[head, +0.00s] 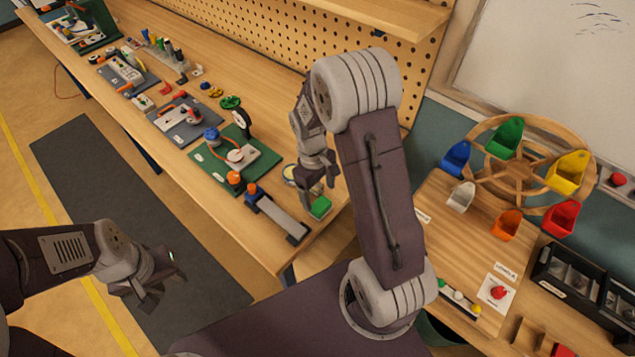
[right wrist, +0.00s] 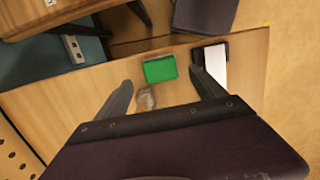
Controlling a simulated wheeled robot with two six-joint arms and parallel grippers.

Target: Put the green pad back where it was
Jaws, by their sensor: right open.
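The green pad (head: 320,207) lies on the wooden workbench near its right end. In the right wrist view the green pad (right wrist: 160,69) shows as a flat green block on the wood, near the bench edge. My right gripper (head: 317,186) is above the pad in the head view. In the right wrist view it (right wrist: 161,82) is open, with the pad showing between and beyond its two fingers; nothing is held. My left gripper (head: 160,278) hangs over the dark floor mat, away from the bench; its jaw opening is unclear.
A grey strip (head: 283,219) with a blue and orange end lies left of the pad. A green board (head: 262,168) with parts stands behind it. A wooden wheel (head: 520,170) with coloured buckets stands on the right table (head: 450,235). A pegboard (head: 280,40) backs the bench.

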